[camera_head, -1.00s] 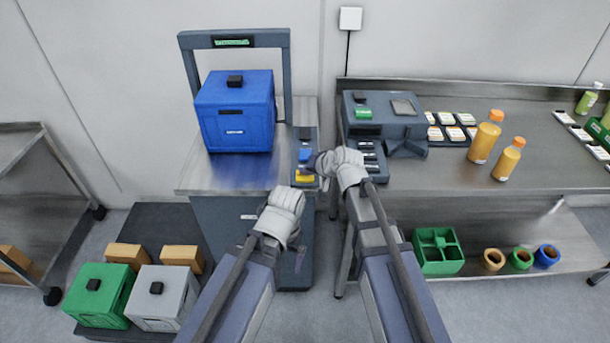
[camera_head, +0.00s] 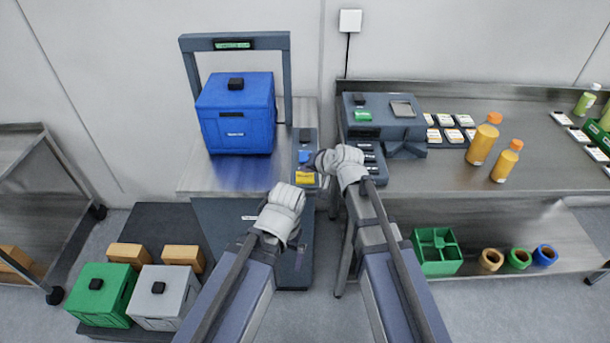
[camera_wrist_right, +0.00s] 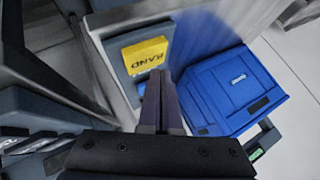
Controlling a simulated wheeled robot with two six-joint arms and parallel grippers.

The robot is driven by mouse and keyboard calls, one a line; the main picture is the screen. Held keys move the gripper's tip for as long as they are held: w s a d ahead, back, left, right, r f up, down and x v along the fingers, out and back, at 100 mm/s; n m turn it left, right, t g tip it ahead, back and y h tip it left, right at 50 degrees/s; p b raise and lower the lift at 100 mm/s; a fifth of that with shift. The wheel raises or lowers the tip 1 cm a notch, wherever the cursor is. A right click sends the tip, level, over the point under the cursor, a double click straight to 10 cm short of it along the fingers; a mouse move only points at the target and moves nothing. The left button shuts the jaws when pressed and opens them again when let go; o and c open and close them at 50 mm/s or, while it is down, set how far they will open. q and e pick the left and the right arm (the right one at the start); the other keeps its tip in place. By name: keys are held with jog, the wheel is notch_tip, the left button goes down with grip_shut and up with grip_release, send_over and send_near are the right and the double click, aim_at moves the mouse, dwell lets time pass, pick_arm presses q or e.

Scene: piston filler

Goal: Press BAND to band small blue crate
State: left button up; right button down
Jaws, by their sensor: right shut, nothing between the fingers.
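The blue crate (camera_head: 236,125) stands upright on the metal top of the banding machine, under its grey arch (camera_head: 287,80). It also shows in the right wrist view (camera_wrist_right: 235,85). The yellow BAND button (camera_head: 305,178) is on the panel at the machine's right side, and its lettering reads in the right wrist view (camera_wrist_right: 145,55). My right gripper (camera_head: 312,160) is shut and empty; its tip (camera_wrist_right: 160,76) appears close to the button's edge, but contact cannot be told. My left gripper (camera_head: 284,212) is low in front of the machine, its fingers mostly hidden.
A small blue part (camera_head: 304,157) sits on the panel behind the yellow button. A grey device (camera_head: 375,112) stands on the right bench, with orange-capped bottles (camera_head: 483,140) further right. Green (camera_head: 103,293) and grey (camera_head: 158,296) crates are low at left.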

aim_at(307, 179)
notch_tip(307, 179, up, 5)
jog(key=p, duration=0.5)
jog(key=shift+r, duration=0.1)
dwell(0.7)
jog(key=s+d+f+n+g+h, duration=0.2)
jog(key=s, duration=0.6)
jog(key=s+d+f+n+g+h, duration=0.1)
jog(key=s+f+g+h, duration=0.1)
jog(key=s, duration=0.7)
jog(key=s+d+f+n+g+h, duration=0.2)
jog(key=s+g, duration=0.1)
jog(key=s, duration=0.5)
jog(key=shift+s+d+f+n+g+h, duration=0.3)
jog(key=shift+s+f+g+h, duration=0.05)
jog(key=shift+g+h, duration=0.05)
dwell(3.3)
